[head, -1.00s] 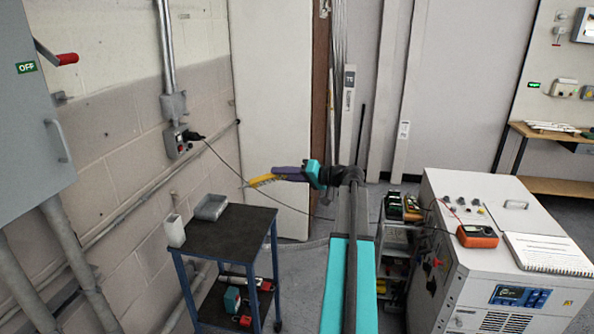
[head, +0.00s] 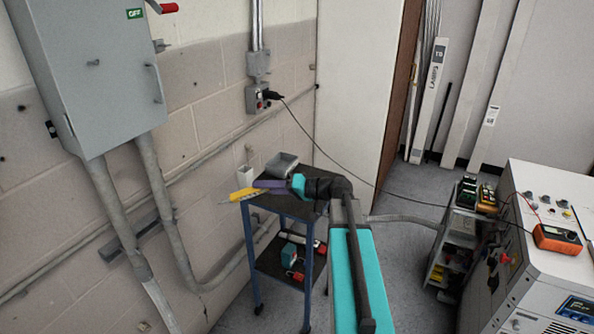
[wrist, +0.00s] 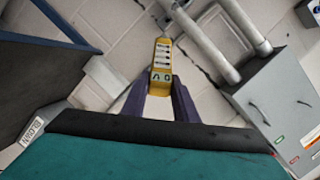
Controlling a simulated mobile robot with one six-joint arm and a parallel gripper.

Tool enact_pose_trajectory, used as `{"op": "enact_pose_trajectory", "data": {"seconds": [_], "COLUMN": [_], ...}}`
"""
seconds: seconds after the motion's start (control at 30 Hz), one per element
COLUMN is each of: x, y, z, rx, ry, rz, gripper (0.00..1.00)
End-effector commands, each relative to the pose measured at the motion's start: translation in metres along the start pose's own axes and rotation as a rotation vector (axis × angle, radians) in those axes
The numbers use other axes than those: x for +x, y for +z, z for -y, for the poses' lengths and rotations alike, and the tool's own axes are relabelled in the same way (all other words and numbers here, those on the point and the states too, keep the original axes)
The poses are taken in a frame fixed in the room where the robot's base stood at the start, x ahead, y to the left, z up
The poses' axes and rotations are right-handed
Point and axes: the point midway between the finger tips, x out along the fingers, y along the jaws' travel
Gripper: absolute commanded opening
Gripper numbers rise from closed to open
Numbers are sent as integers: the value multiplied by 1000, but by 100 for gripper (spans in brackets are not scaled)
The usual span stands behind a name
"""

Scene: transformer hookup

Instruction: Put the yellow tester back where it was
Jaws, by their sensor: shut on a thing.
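The yellow tester (head: 243,194) is held in my gripper (head: 268,184), its tip pointing left toward the wall. In the head view it shows in front of the black-topped trolley (head: 285,206); its height over the top is hard to judge. In the wrist view the tester (wrist: 161,66) stands between my purple fingers (wrist: 160,98), with its row of dark marks and "V" label facing the camera. The fingers are shut on its lower end, which they partly hide.
A grey switch cabinet (head: 95,70) and conduits (head: 165,200) line the left wall.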

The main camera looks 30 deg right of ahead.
Motion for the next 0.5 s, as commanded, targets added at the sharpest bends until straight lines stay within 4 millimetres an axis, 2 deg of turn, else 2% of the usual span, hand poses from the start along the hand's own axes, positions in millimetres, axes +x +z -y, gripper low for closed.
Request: {"op": "enact_pose_trajectory", "data": {"seconds": [0.03,0.2,0.3,0.4,0.5], "x": [14,50,65,74,77], "y": [21,79,112,138,153], "z": [9,35,51,64,73], "rx": [-2,-17,-27,-33,-38], "ry": [-16,-64,-90,-109,-122], "rz": [22,90,125,152,168], "gripper": [4,4,4,4,4]}}
